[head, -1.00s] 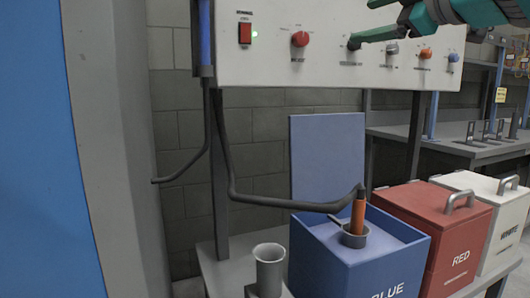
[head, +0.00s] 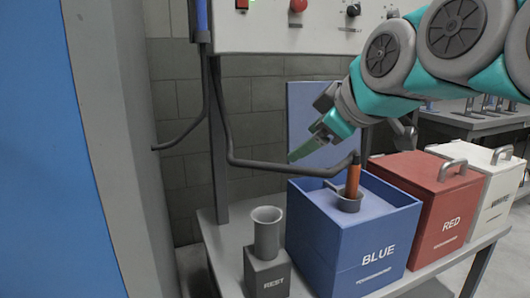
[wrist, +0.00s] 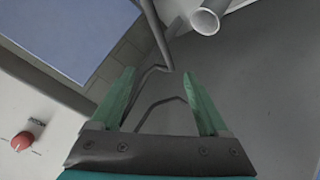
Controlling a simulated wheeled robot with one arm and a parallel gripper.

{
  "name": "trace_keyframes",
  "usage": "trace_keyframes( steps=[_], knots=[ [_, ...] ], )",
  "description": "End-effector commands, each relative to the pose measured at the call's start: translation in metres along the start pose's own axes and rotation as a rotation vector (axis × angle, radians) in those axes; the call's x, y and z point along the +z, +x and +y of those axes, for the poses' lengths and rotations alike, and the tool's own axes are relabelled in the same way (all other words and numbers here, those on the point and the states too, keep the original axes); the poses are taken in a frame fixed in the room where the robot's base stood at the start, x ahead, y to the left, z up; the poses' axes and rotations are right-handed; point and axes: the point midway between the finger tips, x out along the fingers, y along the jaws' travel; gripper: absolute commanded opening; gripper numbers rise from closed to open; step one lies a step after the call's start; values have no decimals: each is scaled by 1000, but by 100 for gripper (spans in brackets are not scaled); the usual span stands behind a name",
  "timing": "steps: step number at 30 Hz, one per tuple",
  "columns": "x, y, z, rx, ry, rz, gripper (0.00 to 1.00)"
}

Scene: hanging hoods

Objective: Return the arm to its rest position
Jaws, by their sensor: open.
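My arm (head: 455,45) reaches in from the upper right in the head view. My gripper (head: 305,147) points left and down, in front of the wall and the upright blue panel (head: 300,105). In the wrist view my gripper (wrist: 160,85) has its two green fingers spread apart. Nothing is between them but background. In the head view the far finger is hard to make out.
A blue box (head: 340,245) holds an orange-handled tool (head: 353,180) in a grey cup, with a dark hose attached. A red box (head: 430,215) and white box (head: 495,200) stand to its right. A grey REST holder (head: 266,275) stands left, below the control panel (head: 270,30).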

Motion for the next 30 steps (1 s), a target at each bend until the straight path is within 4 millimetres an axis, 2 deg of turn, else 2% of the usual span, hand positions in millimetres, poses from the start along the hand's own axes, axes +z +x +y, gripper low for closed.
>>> trace_keyframes(
  steps=[1,3,8,11,15,18,21,24,30],
  knots=[
    [24,14,-25,-42,56,-74,78],
    [58,30,-57,-94,145,-174,78],
    [141,48,-130,-178,365,-421,78],
    [194,48,-174,-202,513,-581,78],
    [263,35,-236,-216,722,-813,78],
    [299,20,-272,-211,849,-949,78],
    [322,8,-297,-195,942,-1044,78],
    [334,0,-312,-187,994,-1101,78],
    [337,-3,-316,-184,1011,-1117,78]
  ],
)
